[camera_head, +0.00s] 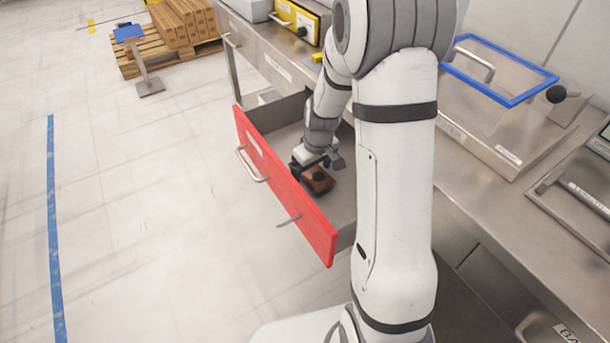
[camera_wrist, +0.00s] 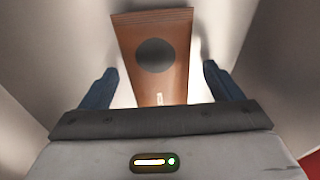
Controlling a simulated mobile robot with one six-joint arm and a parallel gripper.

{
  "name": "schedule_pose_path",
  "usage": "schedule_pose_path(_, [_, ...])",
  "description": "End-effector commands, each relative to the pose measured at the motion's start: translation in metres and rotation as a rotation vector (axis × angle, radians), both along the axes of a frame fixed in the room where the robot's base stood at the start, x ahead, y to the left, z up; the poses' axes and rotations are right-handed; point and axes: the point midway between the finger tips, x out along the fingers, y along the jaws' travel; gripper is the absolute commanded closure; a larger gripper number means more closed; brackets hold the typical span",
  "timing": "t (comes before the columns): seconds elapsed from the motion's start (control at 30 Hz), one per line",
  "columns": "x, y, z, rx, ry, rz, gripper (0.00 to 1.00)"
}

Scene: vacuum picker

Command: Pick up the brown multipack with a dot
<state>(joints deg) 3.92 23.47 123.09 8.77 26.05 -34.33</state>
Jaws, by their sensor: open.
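The brown multipack (camera_head: 318,181) lies inside the open red-fronted drawer (camera_head: 290,191). In the wrist view the brown multipack (camera_wrist: 174,81) shows a large dark round dot (camera_wrist: 155,55) on its face. My gripper (camera_head: 316,163) reaches down into the drawer, at the pack. In the wrist view my gripper (camera_wrist: 157,85) is open, with one dark blue finger on each side of the pack and a visible gap on both sides. The near end of the pack lies between the fingers, and it is not gripped. Whether the fingertips reach the drawer floor cannot be told.
The drawer's red front and grey walls stand close around my gripper. A steel counter (camera_head: 465,125) with a blue-framed lid (camera_head: 505,72) is at the right. Brown boxes (camera_head: 183,22) on a pallet (camera_head: 160,52) and a small stand (camera_head: 150,87) are at the back left. The left floor is clear.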

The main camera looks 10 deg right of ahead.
Motion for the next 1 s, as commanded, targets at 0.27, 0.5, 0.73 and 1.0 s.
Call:
schedule_pose_path(0.27, [0.0000,-0.0003,0.0006,0.000,0.000,-0.001,0.28])
schedule_pose_path(0.5, [0.0000,-0.0005,0.0008,0.001,-0.001,-0.001,0.48])
schedule_pose_path(0.73, [0.0000,-0.0006,0.0008,0.000,0.000,-0.002,0.67])
schedule_pose_path(1.0, [0.0005,-0.0009,0.0045,0.000,-0.002,-0.002,0.67])
